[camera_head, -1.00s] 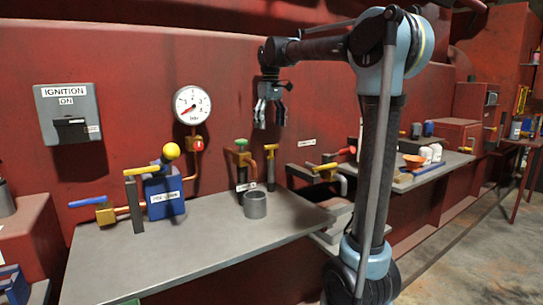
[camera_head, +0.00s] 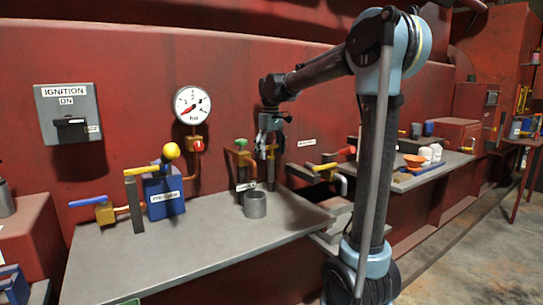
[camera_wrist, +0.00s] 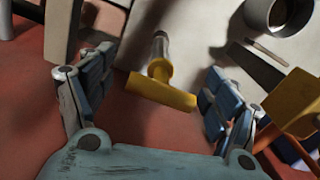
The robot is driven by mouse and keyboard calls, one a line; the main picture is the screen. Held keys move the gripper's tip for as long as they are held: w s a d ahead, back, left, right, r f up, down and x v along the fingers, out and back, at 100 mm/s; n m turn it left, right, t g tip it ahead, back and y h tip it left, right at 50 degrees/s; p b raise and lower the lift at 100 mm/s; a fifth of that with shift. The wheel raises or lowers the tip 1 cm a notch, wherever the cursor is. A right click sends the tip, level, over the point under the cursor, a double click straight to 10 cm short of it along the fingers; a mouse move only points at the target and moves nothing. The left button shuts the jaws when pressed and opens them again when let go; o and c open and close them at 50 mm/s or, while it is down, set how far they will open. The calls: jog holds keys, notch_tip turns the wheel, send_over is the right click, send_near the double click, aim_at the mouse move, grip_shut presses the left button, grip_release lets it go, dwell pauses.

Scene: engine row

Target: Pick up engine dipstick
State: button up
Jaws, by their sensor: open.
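The dipstick has a yellow T-shaped handle (camera_wrist: 162,92) on a pale metal stem and shows in the middle of the wrist view. My gripper (camera_wrist: 160,65) is open, with one finger on each side of the handle. Gaps show between the handle and both fingers. In the head view my gripper (camera_head: 268,143) points down over the dipstick tube (camera_head: 271,174), behind the grey bench. There it hides most of the handle.
A grey cup (camera_head: 255,205) stands on the bench (camera_head: 190,248), close to the dipstick. A green-topped valve (camera_head: 241,143) is just left of my gripper. A yellow valve handle (camera_head: 318,167) with a red lever is to the right. A pressure gauge (camera_head: 192,105) is on the red wall.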

jog(key=shift+f, duration=0.1)
jog(key=c, duration=1.1)
jog(key=shift+c, duration=1.1)
